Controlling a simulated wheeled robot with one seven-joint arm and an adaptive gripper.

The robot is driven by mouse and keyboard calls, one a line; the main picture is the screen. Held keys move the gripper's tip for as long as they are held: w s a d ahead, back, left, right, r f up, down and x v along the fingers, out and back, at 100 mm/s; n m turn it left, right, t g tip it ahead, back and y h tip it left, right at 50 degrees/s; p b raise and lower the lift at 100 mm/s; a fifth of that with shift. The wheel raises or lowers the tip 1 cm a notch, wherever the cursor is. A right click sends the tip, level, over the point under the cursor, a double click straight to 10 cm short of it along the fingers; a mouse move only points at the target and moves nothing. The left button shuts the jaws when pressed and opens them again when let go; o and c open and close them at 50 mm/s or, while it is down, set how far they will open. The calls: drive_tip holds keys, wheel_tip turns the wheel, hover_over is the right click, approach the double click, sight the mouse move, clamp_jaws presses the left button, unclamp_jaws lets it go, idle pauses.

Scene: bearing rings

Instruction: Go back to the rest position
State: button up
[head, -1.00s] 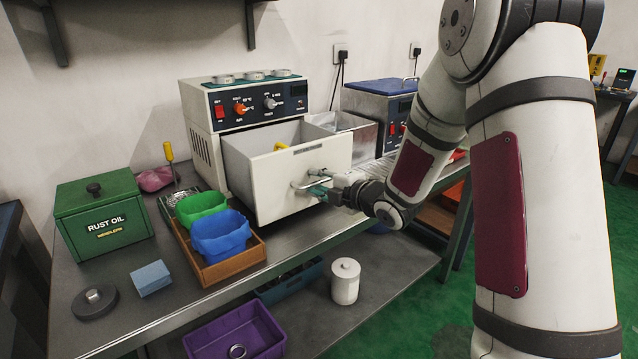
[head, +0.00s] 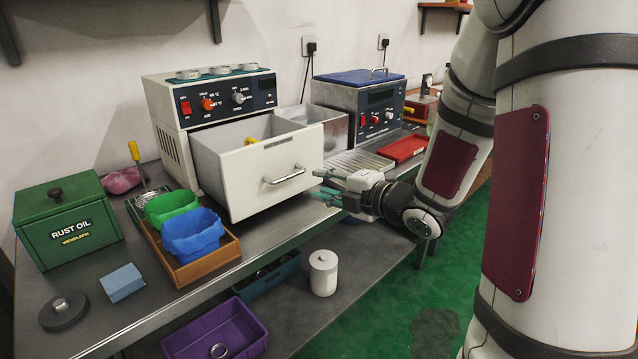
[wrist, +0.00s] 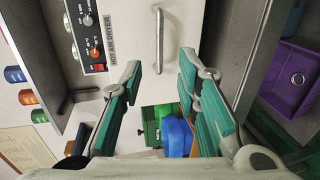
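My gripper (head: 325,187) is to the right of the white drawer (head: 270,165) of the hot air dryer (head: 185,125), clear of its metal handle (head: 285,176). In the wrist view my gripper's teal fingers (wrist: 158,105) are spread apart with nothing between them, and the drawer handle (wrist: 158,50) lies beyond the fingertips. The drawer is pulled out, and a yellow thing (head: 251,141) shows inside it. Several metal rings (head: 220,71) lie on top of the dryer.
Blue (head: 193,236) and green (head: 170,206) bins stand in a wooden tray (head: 205,265) left of the drawer. A green rust oil box (head: 66,222) is farther left. A blue-lidded machine (head: 360,100) stands right of the dryer. A purple bin (head: 215,332) and a white canister (head: 323,273) are below.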

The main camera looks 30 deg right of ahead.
idle(0.4)
drive_tip(key=s+d+r+m+g+h, duration=0.1)
drive_tip(key=s+m+g+h, duration=0.25)
drive_tip(key=s+m, duration=0.25)
drive_tip(key=s+d+r+m+g+h, duration=0.25)
drive_tip(key=s+m+h, duration=0.2)
drive_tip(key=m, duration=0.25)
drive_tip(key=s+a+m+g+y, duration=0.2)
drive_tip(key=s+a+m+g, duration=0.3)
drive_tip(key=s, duration=0.8)
drive_tip(key=s+a+m+g+y, duration=0.1)
drive_tip(key=s+a+m+g, duration=0.45)
drive_tip(key=s, duration=0.85)
wheel_tip(320, 180, up, 20)
drive_tip(key=a+n+t+p, duration=0.2)
drive_tip(key=t+p, duration=0.4)
drive_tip(key=p, duration=1.3)
drive_tip(key=shift+w, duration=0.1)
